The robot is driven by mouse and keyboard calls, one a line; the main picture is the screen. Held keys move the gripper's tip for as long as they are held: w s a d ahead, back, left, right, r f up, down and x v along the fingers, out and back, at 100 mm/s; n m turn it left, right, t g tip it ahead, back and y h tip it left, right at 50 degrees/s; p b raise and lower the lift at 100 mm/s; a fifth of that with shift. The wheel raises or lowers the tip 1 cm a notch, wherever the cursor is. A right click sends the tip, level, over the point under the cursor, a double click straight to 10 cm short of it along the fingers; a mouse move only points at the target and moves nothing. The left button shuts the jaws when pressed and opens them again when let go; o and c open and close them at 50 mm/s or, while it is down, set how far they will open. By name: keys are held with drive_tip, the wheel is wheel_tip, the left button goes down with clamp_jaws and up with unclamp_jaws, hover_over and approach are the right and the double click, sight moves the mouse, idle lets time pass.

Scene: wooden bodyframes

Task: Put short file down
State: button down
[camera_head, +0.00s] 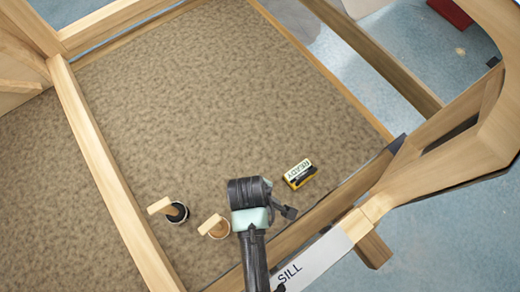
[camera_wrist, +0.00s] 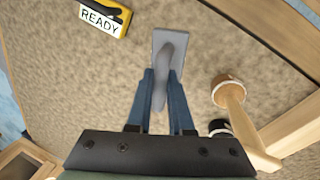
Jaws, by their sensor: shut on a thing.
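My gripper (camera_wrist: 163,98) has its two blue fingers shut on the grey rounded handle of the short file (camera_wrist: 173,45). The file shows as a flat grey plate with the handle standing on it, ahead of my fingertips in the wrist view. It lies over the brown speckled carpet (camera_wrist: 230,50); I cannot tell whether it touches the carpet. In the head view my arm comes up from the bottom edge, with its end above the carpet. The file cannot be made out there.
A yellow-and-black item labelled READY (camera_head: 300,174) lies right of my arm. Wooden beams (camera_head: 105,165) border the carpet; one carries a SILL label (camera_head: 300,270). The carpet beyond is clear.

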wheel_tip(320, 180, down, 10)
drive_tip(key=shift+r+b, duration=0.1)
drive_tip(key=shift+b, duration=0.4)
drive_tip(key=c, duration=0.8)
unclamp_jaws()
